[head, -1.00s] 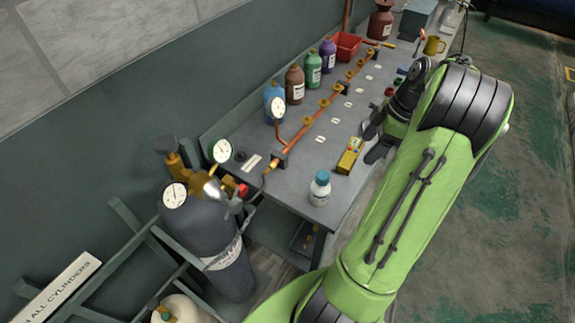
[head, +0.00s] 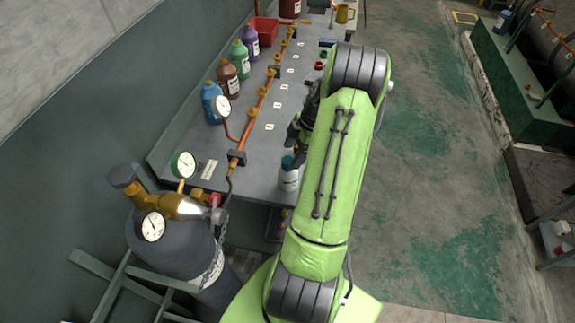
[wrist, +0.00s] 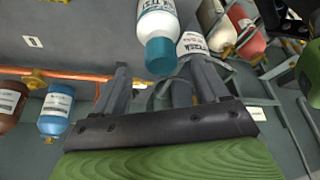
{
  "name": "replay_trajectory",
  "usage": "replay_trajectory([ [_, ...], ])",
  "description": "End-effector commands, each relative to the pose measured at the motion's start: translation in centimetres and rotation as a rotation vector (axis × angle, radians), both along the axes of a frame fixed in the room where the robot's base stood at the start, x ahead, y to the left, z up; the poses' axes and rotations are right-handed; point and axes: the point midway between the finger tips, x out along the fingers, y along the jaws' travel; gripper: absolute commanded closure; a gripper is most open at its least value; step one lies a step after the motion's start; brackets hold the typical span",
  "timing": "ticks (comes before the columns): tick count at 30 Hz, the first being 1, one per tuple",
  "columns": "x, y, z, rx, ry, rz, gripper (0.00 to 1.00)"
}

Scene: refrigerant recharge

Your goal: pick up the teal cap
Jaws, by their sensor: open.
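The teal cap (head: 287,162) sits on a small white bottle (head: 288,181) standing upright near the front edge of the grey bench (head: 205,152). In the wrist view the cap (wrist: 160,56) is in the upper middle, with the bottle (wrist: 156,20) above it in the picture. My gripper (head: 294,139) is beside the bottle, partly hidden by my green arm. In the wrist view its two fingers (wrist: 160,82) are apart, with nothing held. The cap appears beyond the fingertips, roughly in line with the gap.
A copper pipe with valves (head: 258,107) runs along the bench. Blue (head: 211,103), brown, green and purple bottles stand behind it against the wall side. A dark gas cylinder (head: 168,243) with gauges stands at the bench's near end. The floor on the right is open.

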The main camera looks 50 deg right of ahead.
Motion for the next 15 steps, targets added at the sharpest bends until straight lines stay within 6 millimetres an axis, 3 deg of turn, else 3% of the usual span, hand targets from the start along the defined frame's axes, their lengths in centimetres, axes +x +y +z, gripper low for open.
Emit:
replay_trajectory([
  [6,1.0,1.5,-3.4,0.005,0.001,0.002,0.26],
  [13,1.0,1.5,-3.8,0.002,0.001,0.001,0.26],
  [15,1.0,1.5,-3.8,0.002,0.001,0.001,0.34],
])
